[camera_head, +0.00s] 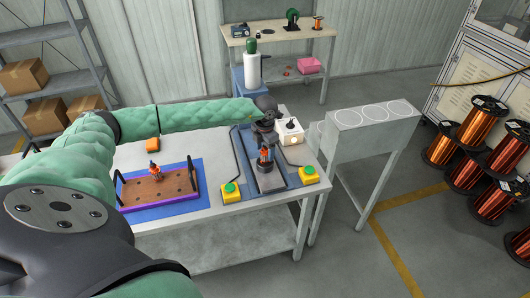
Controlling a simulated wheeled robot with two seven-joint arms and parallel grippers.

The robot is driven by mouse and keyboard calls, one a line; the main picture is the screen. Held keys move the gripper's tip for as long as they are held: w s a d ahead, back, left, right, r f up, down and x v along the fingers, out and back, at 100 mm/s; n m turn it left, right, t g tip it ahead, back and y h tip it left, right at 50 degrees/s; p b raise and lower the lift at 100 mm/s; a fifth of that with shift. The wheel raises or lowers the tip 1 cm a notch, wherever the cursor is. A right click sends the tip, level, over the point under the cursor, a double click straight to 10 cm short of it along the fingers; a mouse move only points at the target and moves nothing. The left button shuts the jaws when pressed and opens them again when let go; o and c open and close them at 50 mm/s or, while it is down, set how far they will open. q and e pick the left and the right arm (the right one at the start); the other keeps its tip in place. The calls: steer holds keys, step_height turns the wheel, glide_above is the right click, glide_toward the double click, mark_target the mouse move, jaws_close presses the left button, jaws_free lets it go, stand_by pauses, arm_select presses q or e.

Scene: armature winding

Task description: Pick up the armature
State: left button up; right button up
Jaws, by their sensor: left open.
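An armature (265,161) with orange-copper colour stands upright in the blue-grey winding fixture (282,181) on the table. My left gripper (266,150) points down right over it, with its fingers open around or just beside its upper part; the small size hides whether they touch. My right gripper is not in view.
Two yellow boxes with green buttons (231,193) (308,175) flank the fixture's front. A white box (289,131) with a black knob stands behind it. An orange object (152,144) lies at the back left. A grey stand (365,118) with several circles is to the right, with copper spools (483,120) beyond.

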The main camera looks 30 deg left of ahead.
arm_select(q)
steer(key=shift+f, duration=0.1)
steer(key=shift+c, duration=0.2)
steer(key=c, duration=1.2)
steer(key=shift+o, duration=0.2)
